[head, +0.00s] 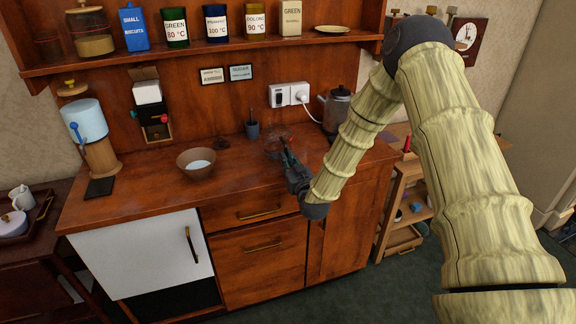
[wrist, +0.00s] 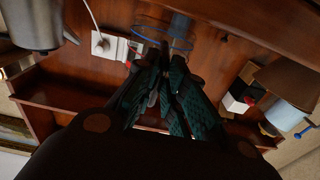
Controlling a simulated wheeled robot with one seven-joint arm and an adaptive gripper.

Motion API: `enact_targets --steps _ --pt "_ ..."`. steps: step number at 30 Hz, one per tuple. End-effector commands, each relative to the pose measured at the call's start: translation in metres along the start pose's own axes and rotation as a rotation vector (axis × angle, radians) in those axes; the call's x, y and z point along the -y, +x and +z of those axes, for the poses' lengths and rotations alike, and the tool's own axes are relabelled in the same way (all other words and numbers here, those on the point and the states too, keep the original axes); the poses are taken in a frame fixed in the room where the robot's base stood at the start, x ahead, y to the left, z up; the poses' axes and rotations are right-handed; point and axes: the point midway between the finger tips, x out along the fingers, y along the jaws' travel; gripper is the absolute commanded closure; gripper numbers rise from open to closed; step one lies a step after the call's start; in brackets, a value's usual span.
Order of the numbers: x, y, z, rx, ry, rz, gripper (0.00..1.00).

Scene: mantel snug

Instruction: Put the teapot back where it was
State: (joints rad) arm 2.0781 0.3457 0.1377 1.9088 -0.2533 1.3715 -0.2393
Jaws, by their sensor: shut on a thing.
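The teapot (head: 274,146) looks like a clear glass vessel, hard to make out against the brown wood at the right part of the counter. In the wrist view its bluish see-through rims (wrist: 165,36) show just beyond my fingers. My gripper (head: 290,164) is at its near right side, shut on it; the fingers also show in the wrist view (wrist: 166,70). The exact grip point is hidden by the fingers. I cannot tell whether its base touches the counter.
Several tins line the shelf (head: 200,53) above. A tray (head: 38,213) with white crockery sits far left. The counter's front middle is clear.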

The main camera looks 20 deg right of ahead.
Motion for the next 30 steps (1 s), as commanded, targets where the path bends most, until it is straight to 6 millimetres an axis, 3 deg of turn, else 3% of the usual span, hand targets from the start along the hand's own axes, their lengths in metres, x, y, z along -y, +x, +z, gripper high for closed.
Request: enact_targets --steps 6,18,19,22,30 --pt "0.000 0.000 0.016 -0.003 0.001 0.001 1.00" --pt "0.000 0.000 0.022 -0.003 0.000 0.000 1.00" --pt "0.000 -0.001 0.022 -0.001 0.000 0.000 0.84" --pt "0.000 -0.001 0.021 -0.001 0.000 0.000 0.66" --pt "0.000 -0.001 0.021 -0.001 0.000 0.000 0.66"
